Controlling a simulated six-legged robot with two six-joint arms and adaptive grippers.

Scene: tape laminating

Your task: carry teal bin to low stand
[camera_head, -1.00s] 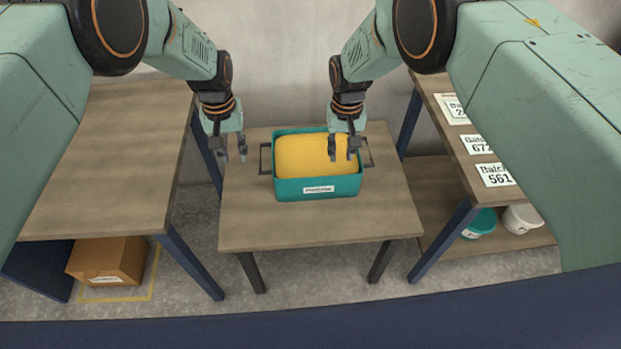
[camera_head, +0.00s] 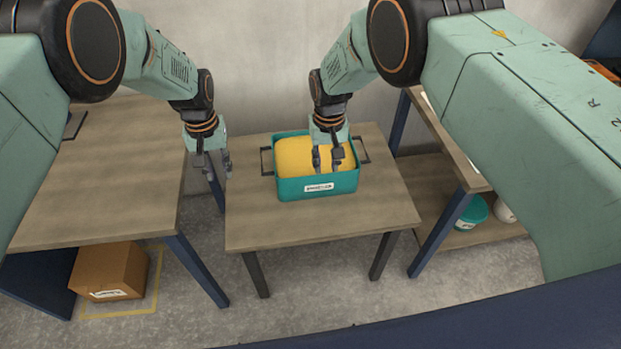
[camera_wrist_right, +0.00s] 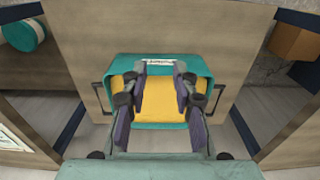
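The teal bin (camera_head: 290,190) has a yellow filling, a white label and a dark handle on each side. It sits upright on the low wooden stand (camera_head: 320,228) in the middle; the wrist view shows the bin (camera_wrist_right: 128,66) too. My left gripper (camera_head: 212,164) is open and empty, to the left of the bin and clear of its left handle. My right gripper (camera_head: 327,158) is over the yellow filling, with its fingers apart and nothing between them. It also shows in the right wrist view (camera_wrist_right: 160,75). Neither gripper is on a handle.
A wooden table (camera_head: 100,185) stands at the left, with a cardboard box (camera_head: 108,270) on the floor under it. A shelf unit (camera_head: 428,185) at the right holds a teal tub (camera_head: 470,214) on its lower board. A wall is behind the stand.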

